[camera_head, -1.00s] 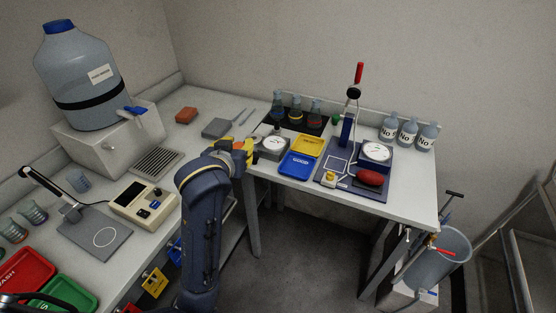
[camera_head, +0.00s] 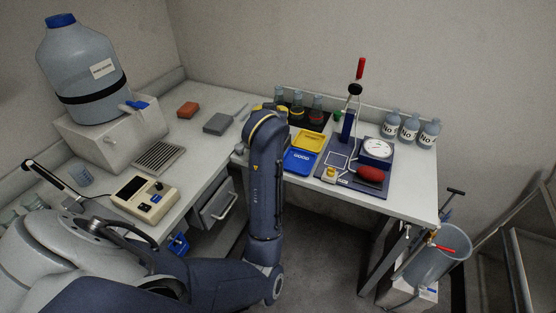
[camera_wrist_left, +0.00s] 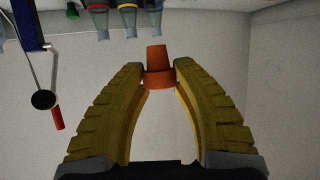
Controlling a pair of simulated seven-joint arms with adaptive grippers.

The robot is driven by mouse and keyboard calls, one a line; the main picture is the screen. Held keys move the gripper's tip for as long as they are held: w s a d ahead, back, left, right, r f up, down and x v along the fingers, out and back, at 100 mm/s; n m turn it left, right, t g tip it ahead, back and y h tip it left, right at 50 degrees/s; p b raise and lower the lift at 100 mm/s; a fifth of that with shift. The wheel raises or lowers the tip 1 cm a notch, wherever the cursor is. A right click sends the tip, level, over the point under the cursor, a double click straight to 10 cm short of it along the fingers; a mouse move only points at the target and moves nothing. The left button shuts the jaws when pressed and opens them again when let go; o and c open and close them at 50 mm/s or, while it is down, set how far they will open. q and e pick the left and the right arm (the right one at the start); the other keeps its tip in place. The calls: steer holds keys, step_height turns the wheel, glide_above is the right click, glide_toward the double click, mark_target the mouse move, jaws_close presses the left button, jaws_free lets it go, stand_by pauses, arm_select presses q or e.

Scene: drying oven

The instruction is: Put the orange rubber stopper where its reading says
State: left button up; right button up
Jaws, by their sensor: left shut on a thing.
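My left gripper (camera_wrist_left: 160,72) is shut on the orange rubber stopper (camera_wrist_left: 158,58), which sits between the two yellow fingertips in the left wrist view. In the head view my left arm hides the stopper and most of the gripper. The gripper is near the back of the right-hand table, by several conical flasks. A flask with a red band (camera_head: 317,106) and one with a yellow band (camera_head: 297,104) stand on a dark mat. They hang at the top of the left wrist view, apart from the stopper. My right gripper is not in view.
A yellow tray (camera_head: 308,141) and a blue tray (camera_head: 299,160) lie in front of the flasks.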

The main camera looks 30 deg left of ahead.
arm_select(q)
step_height(320, 180, down, 18)
steer(key=shift+r, duration=0.15)
steer(key=shift+s, duration=0.1)
stand_by(0.4)
steer(key=shift+f, duration=0.3)
